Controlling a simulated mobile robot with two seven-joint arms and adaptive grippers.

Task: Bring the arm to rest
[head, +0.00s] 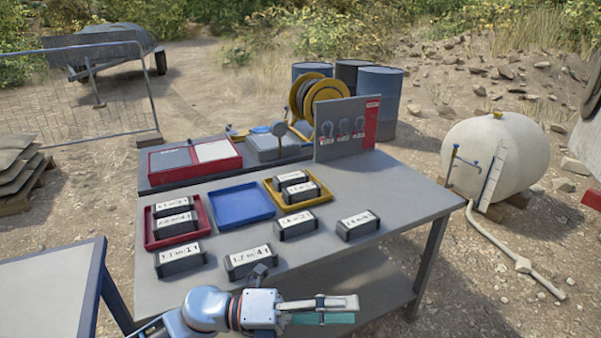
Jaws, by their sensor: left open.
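My left gripper (322,311) is at the bottom middle of the head view, in front of the grey table's near edge (290,282). Its fingers point right and hold nothing that I can see; it is open. My left arm comes in from the lower left. My right gripper is not in the picture. Several dark labelled blocks are on the table. Two lie in the red tray (149,241), two in the yellow tray (322,189), and the blue tray (241,205) between them is empty. A labelled block (251,262) stands on the table just behind my left gripper.
Other loose blocks, such as one at the right (357,225), stand on the table. A red-and-grey case (195,158), a scale (277,143) and an upright panel (346,130) are at the back. A second table (50,292) is at the left. The table's right end is clear.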

